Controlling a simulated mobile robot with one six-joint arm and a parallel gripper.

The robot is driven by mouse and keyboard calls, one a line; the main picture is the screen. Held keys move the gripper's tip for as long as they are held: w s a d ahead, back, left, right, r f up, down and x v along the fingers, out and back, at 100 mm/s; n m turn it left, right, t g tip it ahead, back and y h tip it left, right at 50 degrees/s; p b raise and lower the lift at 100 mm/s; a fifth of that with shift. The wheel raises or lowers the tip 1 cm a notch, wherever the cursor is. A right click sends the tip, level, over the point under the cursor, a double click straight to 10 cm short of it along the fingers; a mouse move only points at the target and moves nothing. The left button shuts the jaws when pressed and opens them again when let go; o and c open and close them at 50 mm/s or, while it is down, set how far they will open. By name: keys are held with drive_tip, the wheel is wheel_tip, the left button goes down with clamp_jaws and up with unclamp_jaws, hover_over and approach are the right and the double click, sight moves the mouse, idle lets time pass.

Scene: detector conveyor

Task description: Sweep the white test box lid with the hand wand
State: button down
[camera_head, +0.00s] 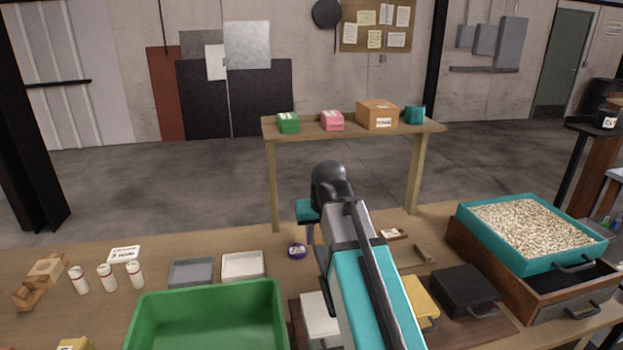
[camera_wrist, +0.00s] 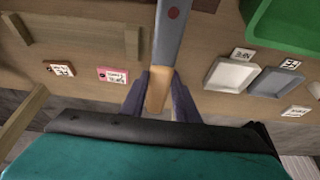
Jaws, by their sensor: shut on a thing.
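My gripper (camera_wrist: 160,88) shows in the wrist view, its two dark fingers closed around the tan end of the hand wand. The wand (camera_wrist: 172,38) has a grey-blue body with a red dot and runs out of the top of that view. A white box (camera_head: 318,316), which looks like the white test box, stands on a dark board at the front of the table. My arm partly covers it, and its lid is only partly seen. The box is not seen in the wrist view.
A yellow box (camera_head: 421,296) and a black box (camera_head: 466,287) stand right of the white box. A green bin (camera_head: 207,293) is to its left. A teal tray of pellets (camera_head: 589,241) is at far right.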

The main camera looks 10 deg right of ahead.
sight(321, 253)
drive_tip(key=shift+w+a+r, duration=0.1)
drive_tip(key=shift+w+a, duration=0.05)
drive_tip(key=shift+a, duration=0.05)
idle(0.3)
wheel_tip(321, 253, up, 17)
drive_tip(key=p, duration=1.6)
drive_tip(key=shift+f, duration=0.2)
drive_tip(key=s+f+b, duration=0.1)
drive_tip(key=f+b, duration=0.3)
drive_tip(key=f, duration=0.2)
drive_tip(key=s+f+b, duration=0.2)
drive_tip(key=f+b, duration=0.2)
drive_tip(key=f, duration=0.3)
drive_tip(key=s+f+b, duration=0.2)
drive_tip(key=f+b, duration=0.2)
drive_tip(key=f, duration=0.2)
drive_tip(key=shift+f+b, duration=0.35)
drive_tip(key=shift+b, duration=0.05)
drive_tip(key=shift+s+f+b, duration=0.15)
drive_tip(key=shift+f+b, duration=0.2)
drive_tip(key=shift+f, duration=0.2)
drive_tip(key=shift+s, duration=0.1)
